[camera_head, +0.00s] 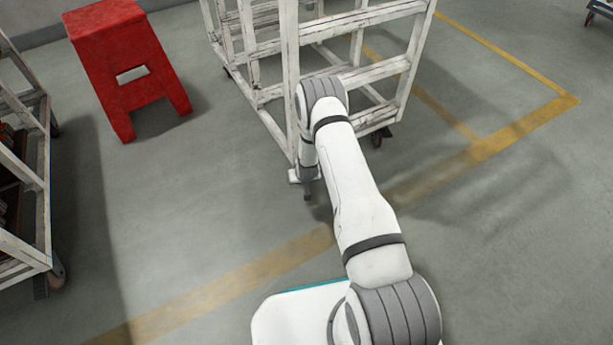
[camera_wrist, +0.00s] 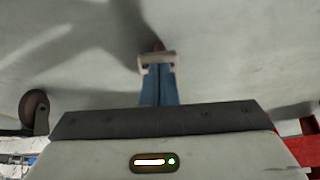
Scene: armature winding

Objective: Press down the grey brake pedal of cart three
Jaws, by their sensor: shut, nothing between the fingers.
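The white wooden cart (camera_head: 287,75) stands at the top centre of the head view. My arm reaches down in front of its near corner post. My gripper (camera_head: 307,196) is low by that corner, close to the floor. In the wrist view my gripper (camera_wrist: 158,68) has its two blue fingers side by side, shut and empty.
A dark caster wheel (camera_wrist: 35,110) shows at the left of the wrist view. A red stool (camera_head: 125,70) stands at the upper left of the head view. Another cart (camera_head: 42,200) is at the left edge. Grey floor with yellow lines (camera_head: 245,285) lies open between them.

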